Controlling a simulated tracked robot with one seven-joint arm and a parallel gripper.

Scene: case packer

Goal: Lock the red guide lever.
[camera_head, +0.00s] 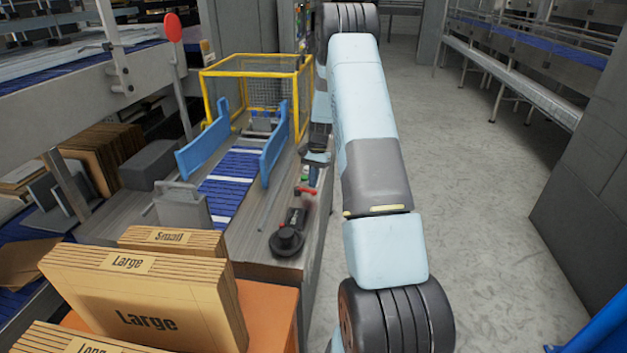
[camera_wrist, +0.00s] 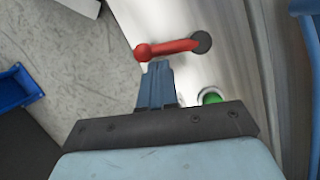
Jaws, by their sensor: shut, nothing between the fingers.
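The red guide lever (camera_wrist: 172,47) shows in the wrist view as a red bar with a round knob at its left end and a dark round pivot at its right end. It lies nearly crosswise in that view. In the head view the small red lever (camera_head: 306,191) is on the right edge of the machine's table. My gripper (camera_wrist: 160,66) is shut and empty, its blue-grey fingertips close beside the lever near the knob end. I cannot tell whether they touch it. In the head view my gripper (camera_head: 313,174) is small, just above the lever.
A green button (camera_wrist: 211,96) is right of my fingers. A black round knob (camera_head: 287,241) stands nearer on the table. Blue guide rails (camera_head: 274,143) flank the belt, with a yellow frame (camera_head: 257,58) behind. Cartons (camera_head: 140,290) stand front left.

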